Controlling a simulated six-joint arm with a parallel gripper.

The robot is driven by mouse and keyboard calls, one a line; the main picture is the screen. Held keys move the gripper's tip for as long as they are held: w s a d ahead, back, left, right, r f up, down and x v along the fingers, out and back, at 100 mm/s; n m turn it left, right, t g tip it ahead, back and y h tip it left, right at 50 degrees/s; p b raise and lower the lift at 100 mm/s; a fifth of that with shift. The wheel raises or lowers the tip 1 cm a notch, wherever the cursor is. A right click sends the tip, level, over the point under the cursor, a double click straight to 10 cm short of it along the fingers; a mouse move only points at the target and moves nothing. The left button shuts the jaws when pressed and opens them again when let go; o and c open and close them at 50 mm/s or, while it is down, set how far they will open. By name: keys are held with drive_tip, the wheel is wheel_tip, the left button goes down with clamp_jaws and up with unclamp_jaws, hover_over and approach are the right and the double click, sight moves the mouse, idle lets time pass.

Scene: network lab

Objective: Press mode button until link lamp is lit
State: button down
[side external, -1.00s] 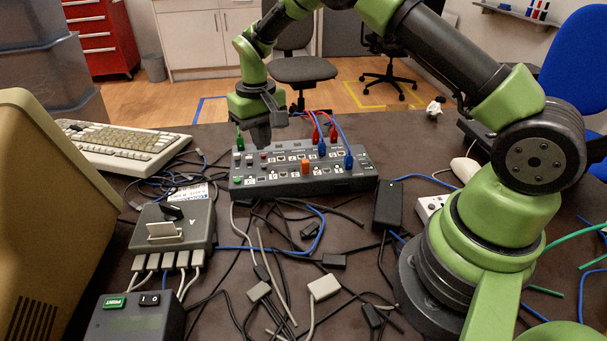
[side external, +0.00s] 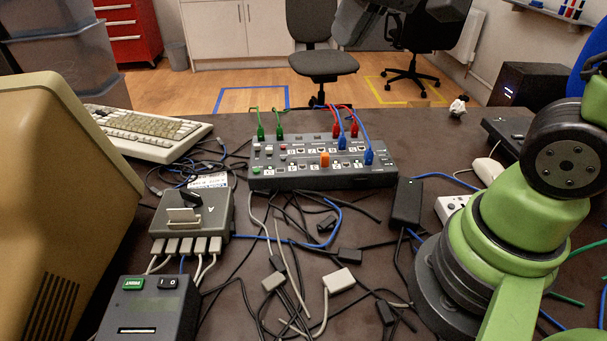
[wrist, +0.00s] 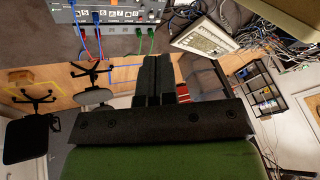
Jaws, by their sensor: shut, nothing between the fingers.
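The grey network box (side external: 322,181) sits at the back middle of the table in the side external view. Several small buttons or lamps (side external: 268,153) are at its left end; I cannot tell which is the mode button or whether the link lamp is lit. Green, blue, red and orange plugs stand in its top. Part of the box (wrist: 120,28) shows upside down at the top left of the wrist view. My gripper (wrist: 154,60) shows in the wrist view, its fingers shut together and empty, apart from the box. It is out of sight in the side view.
A keyboard (side external: 145,134) lies left of the box. A grey switch unit (side external: 190,212) marked A and a PRINT box (side external: 150,305) stand at the front left. Tangled cables and a black adapter (side external: 407,203) lie before the box.

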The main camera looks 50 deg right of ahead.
drive_tip(key=s+a+t, duration=0.1)
drive_tip(key=s+t, duration=0.1)
drive_tip(key=s, duration=0.8)
drive_tip(key=shift+y, duration=0.4)
drive_tip(key=shift+f, duration=0.1)
idle(1.2)
drive_tip(key=w+d+f+m+t+h, duration=0.1)
drive_tip(key=w+f+m, duration=0.1)
drive_tip(key=w, duration=0.6)
drive_tip(key=w+d+f+m, duration=0.1)
drive_tip(key=w+m, duration=0.1)
drive_tip(key=w, duration=0.5)
drive_tip(key=w+d+f+m+t+h, duration=0.1)
drive_tip(key=w+d+f+m+h, duration=0.1)
drive_tip(key=w+f, duration=0.8)
wheel_tip(320, 180, down, 2)
drive_tip(key=shift+w+d+f+m, duration=0.25)
drive_tip(key=shift+d+m, duration=0.25)
drive_tip(key=shift+d, duration=0.05)
